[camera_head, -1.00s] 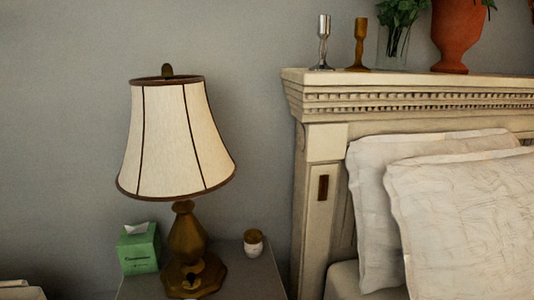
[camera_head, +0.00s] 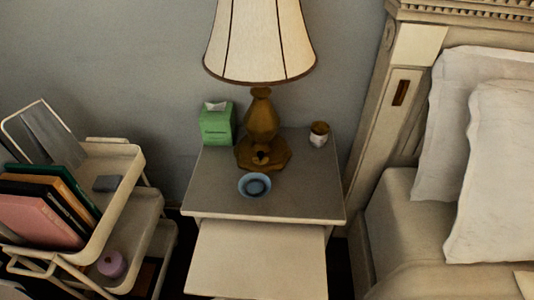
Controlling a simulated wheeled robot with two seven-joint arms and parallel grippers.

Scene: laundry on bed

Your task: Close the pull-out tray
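The pull-out tray (camera_head: 257,258) is a pale flat board that sticks out from under the top of the nightstand (camera_head: 310,195). It extends toward me, and its near edge is around the bottom of the view. Neither of my grippers shows in the view.
A lamp (camera_head: 262,45), a green tissue box (camera_head: 217,124), a small blue bowl (camera_head: 254,185) and a small cup (camera_head: 319,134) stand on the nightstand. A tiered cart (camera_head: 130,190) with books (camera_head: 45,205) stands at left, the bed (camera_head: 395,215) at right.

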